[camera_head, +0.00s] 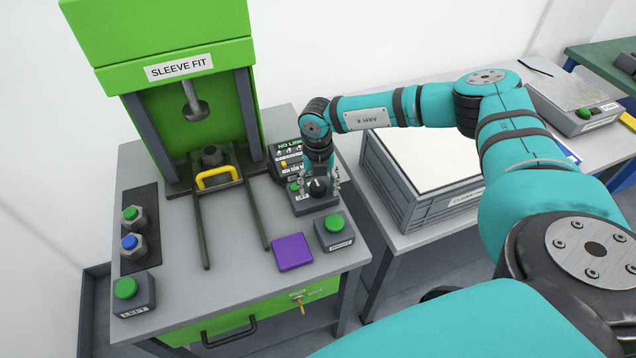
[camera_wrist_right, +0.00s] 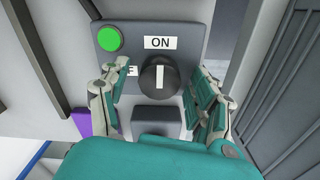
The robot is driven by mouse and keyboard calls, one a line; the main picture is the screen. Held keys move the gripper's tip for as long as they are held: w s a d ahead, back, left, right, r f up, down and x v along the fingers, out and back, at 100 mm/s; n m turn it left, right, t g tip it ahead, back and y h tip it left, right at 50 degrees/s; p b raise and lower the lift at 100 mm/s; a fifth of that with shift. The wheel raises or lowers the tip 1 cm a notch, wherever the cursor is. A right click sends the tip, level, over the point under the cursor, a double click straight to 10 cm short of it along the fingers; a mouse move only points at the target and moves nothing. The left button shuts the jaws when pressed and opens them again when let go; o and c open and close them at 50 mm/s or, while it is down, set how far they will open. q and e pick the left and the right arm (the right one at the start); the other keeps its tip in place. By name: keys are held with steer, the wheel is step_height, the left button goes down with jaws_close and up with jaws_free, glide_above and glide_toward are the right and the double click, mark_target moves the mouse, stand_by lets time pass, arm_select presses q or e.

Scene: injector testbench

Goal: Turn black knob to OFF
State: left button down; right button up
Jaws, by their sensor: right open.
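The black knob (camera_head: 317,188) sits on a small grey control box (camera_head: 312,208) at the right of the bench. In the right wrist view the knob (camera_wrist_right: 158,78) shows a white line pointing up toward an ON label (camera_wrist_right: 160,43). Another label at its left is partly hidden by a finger. A green button (camera_wrist_right: 110,39) is on the same panel. My right gripper (camera_head: 318,183) is open, with one finger on each side of the knob; in the wrist view (camera_wrist_right: 160,90) gaps show between the fingers and the knob. My left gripper is not in view.
A green SLEEVE FIT press (camera_head: 170,50) stands behind, with a yellow handle (camera_head: 217,177). A dark box with a small screen (camera_head: 287,160) is just behind the knob box. A RIGHT button box (camera_head: 334,230) and purple square (camera_head: 292,252) lie in front. A grey crate (camera_head: 430,205) stands to the right.

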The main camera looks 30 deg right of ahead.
steer(key=c, duration=1.2)
